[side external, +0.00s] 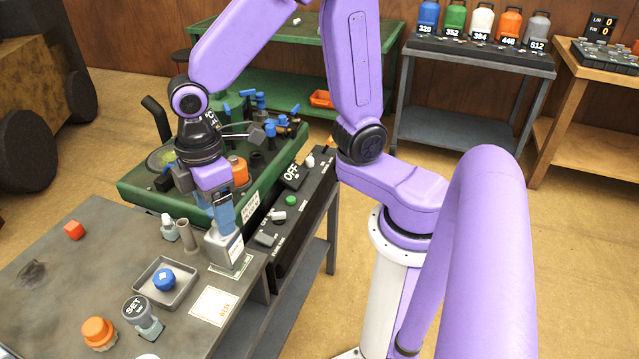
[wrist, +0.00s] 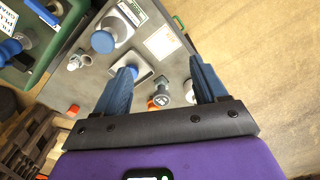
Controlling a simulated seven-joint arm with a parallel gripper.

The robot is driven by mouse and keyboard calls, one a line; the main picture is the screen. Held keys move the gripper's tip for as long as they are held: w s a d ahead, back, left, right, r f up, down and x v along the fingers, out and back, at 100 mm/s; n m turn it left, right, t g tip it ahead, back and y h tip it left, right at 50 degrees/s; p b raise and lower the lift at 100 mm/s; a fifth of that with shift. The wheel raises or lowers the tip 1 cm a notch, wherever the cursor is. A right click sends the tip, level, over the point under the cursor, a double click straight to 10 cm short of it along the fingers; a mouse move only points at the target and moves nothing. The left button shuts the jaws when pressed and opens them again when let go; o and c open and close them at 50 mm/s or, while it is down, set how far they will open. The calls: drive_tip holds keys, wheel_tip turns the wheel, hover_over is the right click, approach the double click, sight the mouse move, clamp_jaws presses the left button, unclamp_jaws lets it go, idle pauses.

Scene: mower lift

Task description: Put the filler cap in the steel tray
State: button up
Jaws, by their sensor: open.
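The steel tray (side external: 183,296) lies on the grey bench, with a blue ribbed cap (side external: 164,280) inside it. An orange ribbed cap (side external: 98,333) lies on the bench outside the tray, towards the front. I cannot tell from its look which of the two is the filler cap. My gripper (side external: 224,222) is above the bench, to the upper right of the tray, over or close to a grey container (side external: 225,250). In the wrist view my gripper (wrist: 163,72) has its blue fingers wide apart with nothing between them. The left finger partly hides the tray.
A SET gauge (side external: 140,315) stands between tray and orange cap. A grey post (side external: 187,235) and small bottle (side external: 168,228) stand behind the tray. A red cube (side external: 73,230) lies left. The green mower bench (side external: 150,195) is behind.

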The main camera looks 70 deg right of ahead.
drive_tip(key=s+d+r, duration=0.2)
drive_tip(key=s+d, duration=0.7)
drive_tip(key=s, duration=0.6)
drive_tip(key=shift+d, duration=0.2)
wheel_tip(320, 180, up, 13)
drive_tip(key=shift+f, duration=0.15)
idle(1.7)
drive_tip(key=d, duration=1.7)
drive_tip(key=shift+s, duration=0.45)
idle(0.6)
